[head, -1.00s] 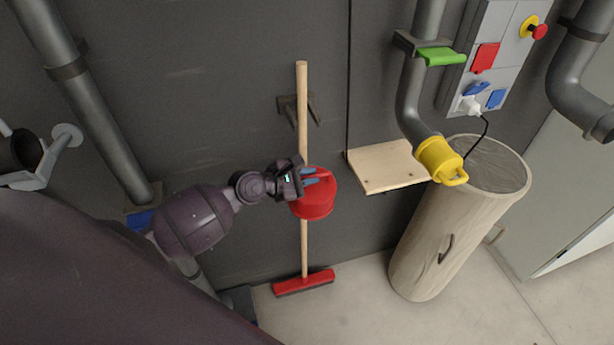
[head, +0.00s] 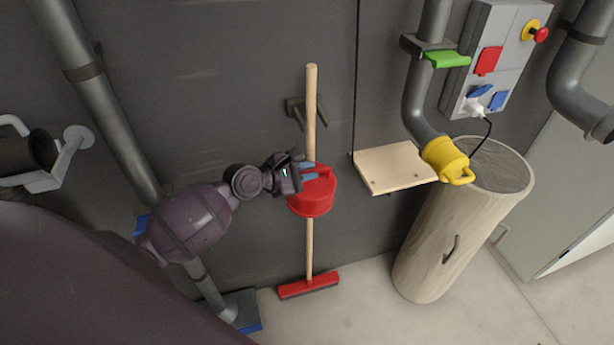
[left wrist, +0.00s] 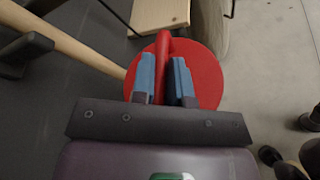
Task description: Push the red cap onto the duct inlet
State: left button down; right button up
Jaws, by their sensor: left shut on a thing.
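The red cap (head: 312,200) is a round lid with a bar handle, held in front of the broom against the dark wall. My left gripper (head: 312,172) is shut on its handle. In the left wrist view, the blue fingers (left wrist: 164,78) sit on either side of the handle, with the red cap (left wrist: 205,75) beyond them. No open duct mouth shows clearly. A grey duct (head: 88,90) runs down the left wall behind my arm, and another pipe (head: 575,85) bends at the far right; I cannot tell which has the inlet. My right gripper is out of view.
A broom (head: 311,110) leans on the wall behind the cap. A wooden shelf (head: 392,165) is right of it. A yellow cap (head: 445,160) closes a pipe above a log-like column (head: 440,240). A grey socket panel (head: 495,60) is upper right.

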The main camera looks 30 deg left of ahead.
pick_arm(q)
jog(key=shift+r, duration=1.75)
